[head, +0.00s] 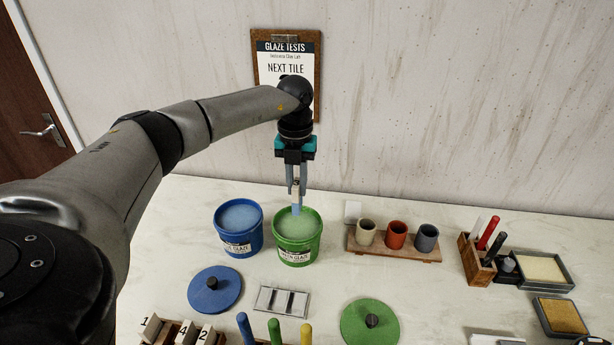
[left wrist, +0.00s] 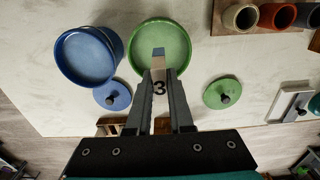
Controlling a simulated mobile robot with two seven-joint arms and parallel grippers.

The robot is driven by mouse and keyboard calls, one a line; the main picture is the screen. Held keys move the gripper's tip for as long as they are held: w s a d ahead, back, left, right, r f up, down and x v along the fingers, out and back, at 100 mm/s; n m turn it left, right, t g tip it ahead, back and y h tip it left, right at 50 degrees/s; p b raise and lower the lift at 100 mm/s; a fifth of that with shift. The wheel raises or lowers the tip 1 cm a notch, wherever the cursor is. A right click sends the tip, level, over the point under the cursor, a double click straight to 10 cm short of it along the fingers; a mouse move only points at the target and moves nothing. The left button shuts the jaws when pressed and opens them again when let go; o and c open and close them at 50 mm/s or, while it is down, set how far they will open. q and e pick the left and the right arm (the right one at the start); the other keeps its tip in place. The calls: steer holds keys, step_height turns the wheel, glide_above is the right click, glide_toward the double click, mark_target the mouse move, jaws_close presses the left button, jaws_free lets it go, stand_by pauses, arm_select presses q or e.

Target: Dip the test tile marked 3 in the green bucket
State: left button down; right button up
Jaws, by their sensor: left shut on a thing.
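My left gripper (head: 297,188) is shut on the test tile marked 3 (head: 296,201), holding it upright with its free end down. The tile is pale with a black 3, and its lower end is light blue; it also shows in the left wrist view (left wrist: 158,66). The green bucket (head: 297,252) stands open, full of pale green glaze, with the tile over its mouth. The tile's lower end appears just above the glaze; I cannot tell the exact gap. My right gripper is not in view.
The blue bucket (head: 238,245) stands open close to the left. Blue lid (head: 205,297) and green lid (head: 362,328) lie in front, with a metal rack (head: 282,300) between. Cups on a wooden board (head: 405,252) stand right. Tiles 1, 4 and 2 (head: 183,335) sit front left.

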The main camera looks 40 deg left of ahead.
mark_target(297, 209)
arm_select(q)
steer(key=shift+s+f+b, duration=0.2)
steer(key=shift+f+b, duration=0.15)
steer(key=shift+f, duration=0.35)
steer(key=shift+f+b, duration=0.75)
steer(key=shift+b, duration=0.15)
steer(key=shift+f+b, duration=0.8)
steer(key=shift+f, duration=0.65)
steer(key=shift+f+b, duration=0.35)
steer(key=shift+f, duration=0.35)
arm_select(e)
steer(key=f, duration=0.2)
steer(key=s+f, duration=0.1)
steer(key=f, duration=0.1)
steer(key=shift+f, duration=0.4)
arm_select(q)
steer(key=shift+w, duration=0.1)
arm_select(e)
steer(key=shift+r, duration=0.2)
arm_select(q)
steer(key=shift+f, duration=0.4)
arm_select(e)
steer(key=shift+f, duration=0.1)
arm_select(q)
steer(key=shift+p, duration=0.3)
